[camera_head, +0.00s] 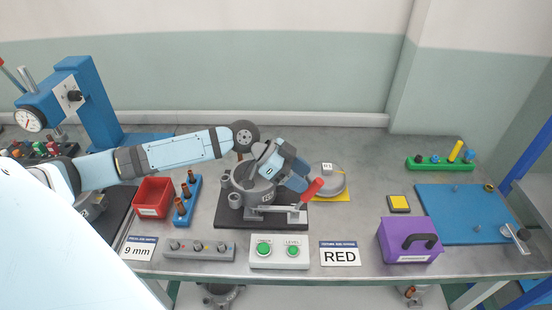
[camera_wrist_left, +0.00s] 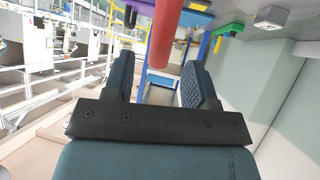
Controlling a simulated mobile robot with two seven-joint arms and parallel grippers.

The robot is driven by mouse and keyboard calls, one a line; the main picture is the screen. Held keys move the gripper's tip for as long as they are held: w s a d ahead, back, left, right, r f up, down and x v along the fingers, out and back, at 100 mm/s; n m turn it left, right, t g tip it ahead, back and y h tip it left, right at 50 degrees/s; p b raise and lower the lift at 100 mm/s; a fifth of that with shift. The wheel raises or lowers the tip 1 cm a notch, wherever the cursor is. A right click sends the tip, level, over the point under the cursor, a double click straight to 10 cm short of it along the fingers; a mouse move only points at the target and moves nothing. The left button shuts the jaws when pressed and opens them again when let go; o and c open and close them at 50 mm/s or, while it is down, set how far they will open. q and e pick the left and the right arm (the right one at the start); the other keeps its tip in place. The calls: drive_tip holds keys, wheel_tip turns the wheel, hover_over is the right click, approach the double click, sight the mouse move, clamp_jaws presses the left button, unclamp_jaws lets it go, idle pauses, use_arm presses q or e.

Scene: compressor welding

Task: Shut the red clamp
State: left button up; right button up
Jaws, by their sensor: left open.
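The red clamp's handle (camera_head: 311,190) slants up to the right from its metal base at the front right of the grey compressor body (camera_head: 239,184). My left gripper (camera_head: 304,177) reaches over the compressor from the left, with its fingertips close to the handle. In the left wrist view my left gripper (camera_wrist_left: 159,75) is open. The red handle (camera_wrist_left: 166,35) shows between and beyond its two dark fingers; I see no contact. My right gripper is not in view.
A grey lid (camera_head: 331,184) on a yellow pad lies just right of the handle. The button box (camera_head: 280,256) and RED sign (camera_head: 340,254) stand in front. A purple case (camera_head: 409,242) is at the right. Bare table lies between lid and yellow-black block (camera_head: 399,203).

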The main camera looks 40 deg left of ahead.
use_arm(q)
drive_tip(key=v, duration=1)
drive_tip(key=shift+a+b, duration=0.2)
drive_tip(key=shift+b, duration=0.25)
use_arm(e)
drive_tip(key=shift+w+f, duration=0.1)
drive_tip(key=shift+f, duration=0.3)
use_arm(q)
drive_tip(key=shift+s, duration=0.1)
